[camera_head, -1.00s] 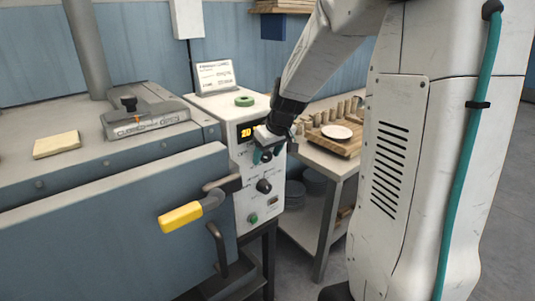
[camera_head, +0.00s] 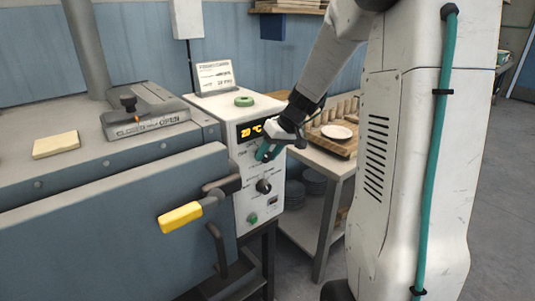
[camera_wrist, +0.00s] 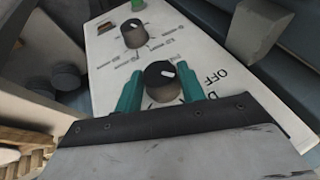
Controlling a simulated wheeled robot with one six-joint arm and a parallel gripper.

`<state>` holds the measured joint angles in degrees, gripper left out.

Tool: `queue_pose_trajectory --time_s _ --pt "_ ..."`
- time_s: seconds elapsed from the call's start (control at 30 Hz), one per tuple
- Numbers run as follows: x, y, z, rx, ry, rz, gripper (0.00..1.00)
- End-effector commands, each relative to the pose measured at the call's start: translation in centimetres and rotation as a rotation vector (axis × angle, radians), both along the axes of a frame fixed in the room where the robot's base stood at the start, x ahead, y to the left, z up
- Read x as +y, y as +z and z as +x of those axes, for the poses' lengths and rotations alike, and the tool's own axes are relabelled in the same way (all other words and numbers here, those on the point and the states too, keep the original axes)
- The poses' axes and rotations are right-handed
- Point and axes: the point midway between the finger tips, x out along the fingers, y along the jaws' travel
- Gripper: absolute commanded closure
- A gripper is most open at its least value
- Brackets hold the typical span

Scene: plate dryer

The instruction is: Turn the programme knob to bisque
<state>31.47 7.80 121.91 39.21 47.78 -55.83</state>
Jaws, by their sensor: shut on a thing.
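My gripper (camera_head: 262,155) is at the upper part of the white control panel (camera_head: 246,207), just below the orange display. In the wrist view, its two teal fingers (camera_wrist: 161,88) are shut on a round black knob (camera_wrist: 159,75), one finger on each side. The knob has a white pointer mark. "OFF" and part of another word beginning with "D" are printed beside it; I cannot read a bisque mark. A second black knob (camera_head: 263,186) sits lower on the panel and also shows in the wrist view (camera_wrist: 134,34), with several small labels around it.
The display (camera_head: 251,132) reads 20 °C. A green button (camera_head: 253,219) is low on the panel. A yellow-handled lever (camera_head: 181,217) sticks out at left. A green ring (camera_head: 244,101) lies on top of the panel box. A side table with a wooden board (camera_head: 335,145) stands at right.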

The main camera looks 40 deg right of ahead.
Motion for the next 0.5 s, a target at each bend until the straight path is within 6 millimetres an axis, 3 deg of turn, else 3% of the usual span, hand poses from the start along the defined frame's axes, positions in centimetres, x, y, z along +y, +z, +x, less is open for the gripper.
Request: queue_pose_trajectory --time_s 0.5 --pt "-0.81 -0.56 0.01 0.018 -0.002 0.494 0.83"
